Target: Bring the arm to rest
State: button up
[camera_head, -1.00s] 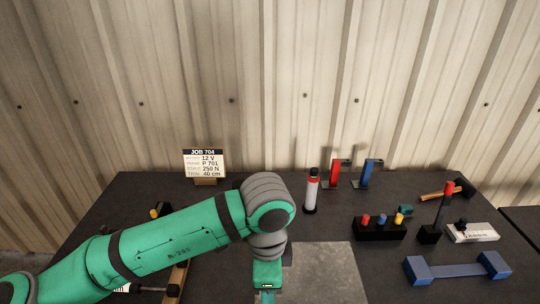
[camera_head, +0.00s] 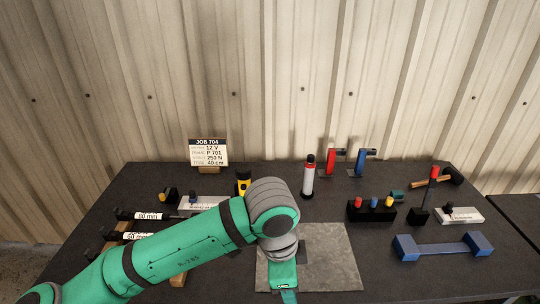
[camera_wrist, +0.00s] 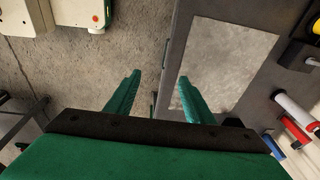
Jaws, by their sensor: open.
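My green arm (camera_head: 185,250) reaches in from the lower left of the head view, bends at a grey joint and points down over the front of the dark table. In the head view my gripper's fingertips are cut off by the bottom edge. In the wrist view my gripper (camera_wrist: 158,92) has its two green fingers spread apart with nothing between them. Below the fingers are the table's edge and the bare concrete floor.
A grey plate (camera_head: 335,262) lies on the table (camera_head: 375,235). A blue bar-shaped part (camera_head: 443,246), a black block with coloured pegs (camera_head: 371,211) and a white-red cylinder (camera_head: 308,177) stand right of my arm. A job card (camera_head: 208,152) is at the back. Dark tools (camera_head: 150,215) lie left.

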jog(key=w+d+r+n+t+h, duration=0.25)
jog(key=d+r+h, duration=0.35)
jog(key=d, duration=0.5)
jog(key=w+d+r+n+t+h, duration=0.2)
jog(key=w+d+r+t+h, duration=0.25)
jog(key=d+h, duration=0.4)
jog(key=a+f+n+t+y, duration=0.7)
jog(key=f+n+t, duration=0.25)
jog(key=n, duration=0.45)
jog(key=s+a+f+n+y, duration=0.2)
jog(key=s+a+f+y, duration=0.1)
jog(key=f, duration=0.3)
jog(key=s+a+f+n+y, duration=0.2)
jog(key=s+a+f+y, duration=0.1)
jog(key=s+f, duration=0.15)
jog(key=s+a+f+m+y, duration=0.1)
jog(key=s+a+f, duration=0.2)
jog(key=s, duration=0.5)
jog(key=s+a+f+m+g+y, duration=0.1)
jog(key=s+a+f+m, duration=0.1)
jog(key=s, duration=0.6)
jog(key=s+a+f+m+y, duration=0.1)
jog(key=s+a+f, duration=0.3)
jog(key=s, duration=0.4)
jog(key=shift+a+g, duration=0.35)
jog(key=shift+a, duration=0.5)
